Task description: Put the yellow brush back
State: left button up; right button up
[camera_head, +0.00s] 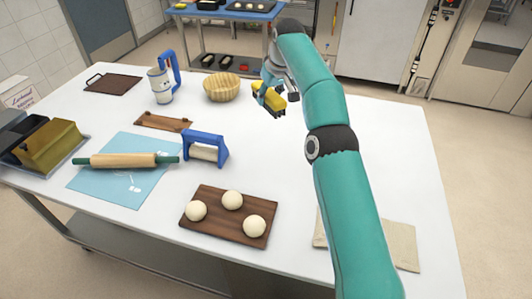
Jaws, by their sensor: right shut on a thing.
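My right arm reaches in from the lower right over the white table. Its gripper (272,92) is shut on the yellow brush (268,98), just right of the wicker bowl. The brush is tilted, and the gripper hides part of it. I cannot tell whether the brush touches the table. My left gripper is not in view.
On the white table (315,143) are a wicker bowl (222,86), a white canister (160,86), a small brown board (164,121), a blue-handled tool (205,138), a rolling pin (127,160) on a blue mat (110,193), and a board (213,230) with dough balls.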

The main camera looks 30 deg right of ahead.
jog(key=shift+d+f+b, duration=0.15)
jog(key=shift+f+b, duration=0.15)
jog(key=shift+f, duration=0.15)
notch_tip(320, 180, down, 14)
jog(key=b, duration=0.3)
jog(key=shift+r, duration=0.1)
notch_tip(320, 180, down, 5)
jog(key=shift+d+r, duration=0.1)
jog(key=shift+f, duration=0.2)
jog(key=o, duration=1.2)
